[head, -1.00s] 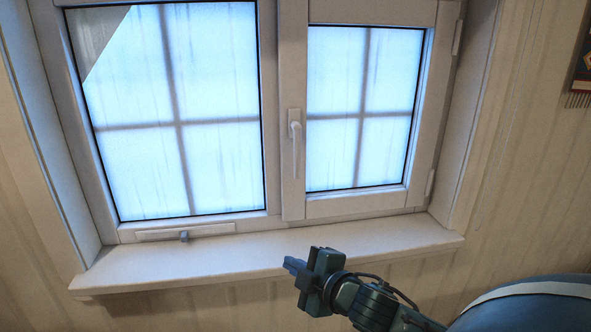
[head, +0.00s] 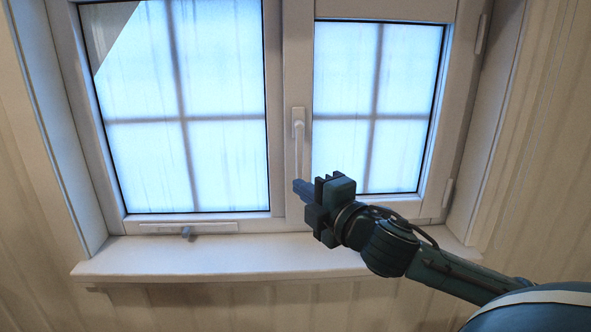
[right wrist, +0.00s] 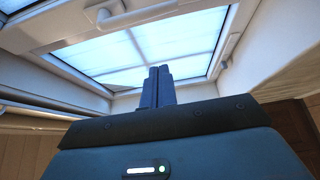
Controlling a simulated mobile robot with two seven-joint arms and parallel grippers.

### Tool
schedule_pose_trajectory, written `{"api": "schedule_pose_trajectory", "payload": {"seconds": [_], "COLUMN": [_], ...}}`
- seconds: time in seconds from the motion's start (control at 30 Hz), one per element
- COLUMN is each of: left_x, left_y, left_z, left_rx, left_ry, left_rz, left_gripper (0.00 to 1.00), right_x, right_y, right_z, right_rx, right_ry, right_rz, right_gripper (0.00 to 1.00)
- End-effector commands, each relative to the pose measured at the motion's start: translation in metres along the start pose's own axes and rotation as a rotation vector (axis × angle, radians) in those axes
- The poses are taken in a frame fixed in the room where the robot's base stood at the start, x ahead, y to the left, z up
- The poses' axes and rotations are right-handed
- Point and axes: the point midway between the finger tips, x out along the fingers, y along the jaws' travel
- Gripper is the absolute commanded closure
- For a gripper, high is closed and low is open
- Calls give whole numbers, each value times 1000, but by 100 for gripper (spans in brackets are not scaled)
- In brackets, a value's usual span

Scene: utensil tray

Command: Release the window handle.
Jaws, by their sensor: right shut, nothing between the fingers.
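The white window handle (head: 298,140) is on the left upright of the right-hand window sash (head: 427,203). In the head view it points straight down. My right gripper (head: 301,189) is shut and empty, with its blue fingertips at the handle's lower end in the picture. I cannot tell from the head view whether they touch it. In the right wrist view the shut fingers (right wrist: 158,87) point toward the window, and the handle (right wrist: 125,16) shows beyond them at the upper left, apart from them. My left gripper is not in view.
A white sill (head: 230,257) runs below the window. A fixed pane (head: 195,120) with a small latch (head: 187,232) at its bottom frame is on the left. Hinges (head: 448,192) are on the sash's right side. The deep side walls of the recess bound the space.

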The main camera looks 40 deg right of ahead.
Motion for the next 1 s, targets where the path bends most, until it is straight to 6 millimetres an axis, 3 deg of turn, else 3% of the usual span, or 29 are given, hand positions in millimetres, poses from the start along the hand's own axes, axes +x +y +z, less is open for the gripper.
{"api": "schedule_pose_trajectory", "payload": {"seconds": [0.33,0.9,1.0], "left_x": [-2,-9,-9], "left_y": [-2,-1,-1], "left_z": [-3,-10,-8], "left_rx": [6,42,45], "left_ry": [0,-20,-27], "left_rz": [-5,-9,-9], "left_gripper": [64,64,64], "right_x": [13,95,99], "right_y": [2,2,-1], "right_z": [1,0,6], "right_rx": [4,5,-1], "right_ry": [-1,-2,-2], "right_rz": [2,0,-4], "right_gripper": [100,100,100]}}
